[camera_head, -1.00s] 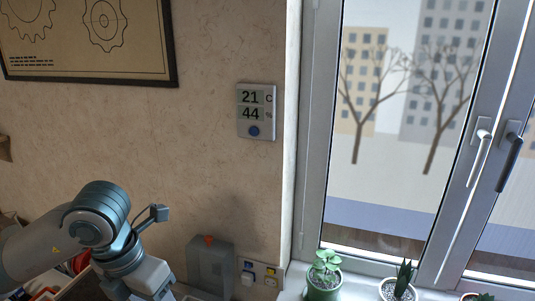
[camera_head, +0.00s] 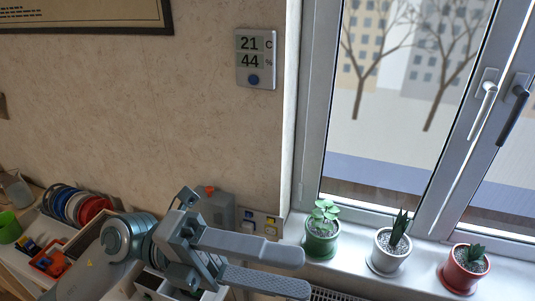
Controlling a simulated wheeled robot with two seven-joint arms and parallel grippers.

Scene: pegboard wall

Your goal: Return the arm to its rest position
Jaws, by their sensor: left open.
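My left gripper (camera_head: 278,270) is in the lower middle of the head view, at the end of my left arm (camera_head: 100,265), which comes in from the lower left. Its two long grey fingers point right and stand apart, with nothing between them. It is in front of the wall, to the left of and a little lower than the green potted plant on the sill. My right gripper is not in view.
A windowsill holds a green pot (camera_head: 320,240), a white pot (camera_head: 388,253) and a red pot (camera_head: 463,270), all with plants. A thermostat (camera_head: 255,58) hangs on the wall. Dishes (camera_head: 78,207) and an orange tray (camera_head: 50,262) lie at the left.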

